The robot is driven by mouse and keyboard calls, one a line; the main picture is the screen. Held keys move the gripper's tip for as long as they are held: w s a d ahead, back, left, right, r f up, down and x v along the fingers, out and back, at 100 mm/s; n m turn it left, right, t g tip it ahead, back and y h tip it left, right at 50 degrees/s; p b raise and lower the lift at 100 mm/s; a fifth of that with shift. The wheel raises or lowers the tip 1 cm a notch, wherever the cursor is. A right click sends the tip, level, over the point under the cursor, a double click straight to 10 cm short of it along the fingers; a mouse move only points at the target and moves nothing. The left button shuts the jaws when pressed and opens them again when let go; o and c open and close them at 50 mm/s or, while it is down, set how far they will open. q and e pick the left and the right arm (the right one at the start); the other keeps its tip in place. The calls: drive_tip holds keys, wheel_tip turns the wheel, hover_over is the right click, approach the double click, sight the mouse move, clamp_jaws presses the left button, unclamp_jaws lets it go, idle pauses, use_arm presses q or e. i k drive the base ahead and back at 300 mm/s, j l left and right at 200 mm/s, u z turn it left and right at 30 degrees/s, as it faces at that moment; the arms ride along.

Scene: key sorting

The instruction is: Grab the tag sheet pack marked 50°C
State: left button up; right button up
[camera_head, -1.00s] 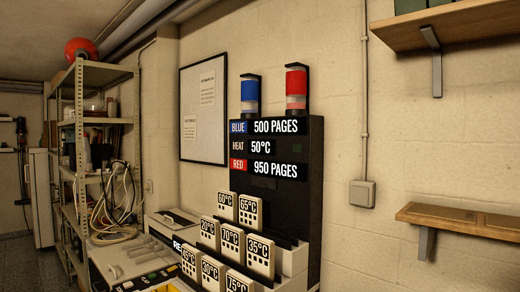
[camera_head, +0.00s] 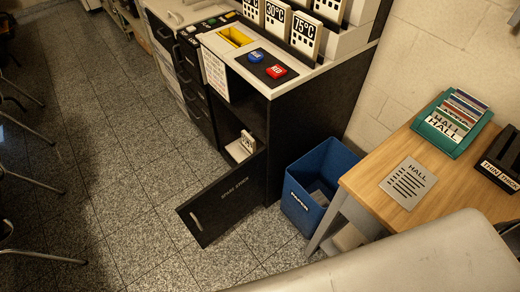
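No pack with a readable 50°C mark shows now. A small white pack with dark marks (camera_head: 247,141) stands inside the open lower compartment of the black cabinet (camera_head: 290,140); its label is too small to read. On the rack on top, a pack marked 30°C (camera_head: 275,18) and one marked 75°C (camera_head: 304,37) stand upright. Another pack (camera_head: 251,9) to their left is cut off by the top edge. Neither of my grippers is in view.
The cabinet's black door (camera_head: 224,205) hangs open low over the tiled floor. A blue bin (camera_head: 318,187) stands right of the cabinet, beside a wooden table (camera_head: 368,178) with a HALL sheet (camera_head: 408,183) and a green tray (camera_head: 441,138). The floor (camera_head: 110,160) at left is mostly clear.

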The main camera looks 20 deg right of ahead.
sight(249, 144)
drive_tip(key=i+j+z, duration=0.25)
drive_tip(key=j+z, duration=0.15)
drive_tip(key=j, duration=0.15)
drive_tip(key=i+j+z, duration=0.15)
drive_tip(key=j+z, duration=0.2)
drive_tip(key=j, duration=0.3)
drive_tip(key=i+j+z, duration=0.1)
drive_tip(key=j+z, duration=0.3)
drive_tip(key=j, duration=0.25)
drive_tip(key=j+z, duration=0.35)
drive_tip(key=j, duration=0.3)
drive_tip(key=i+j+z, duration=0.15)
drive_tip(key=j+z, duration=0.25)
drive_tip(key=j, duration=0.4)
drive_tip(key=i+j+z, duration=0.1)
drive_tip(key=j+z, duration=0.35)
drive_tip(key=j, duration=0.35)
drive_tip(key=k+j+z, duration=0.1)
drive_tip(key=j+z, duration=0.3)
drive_tip(key=j, duration=0.4)
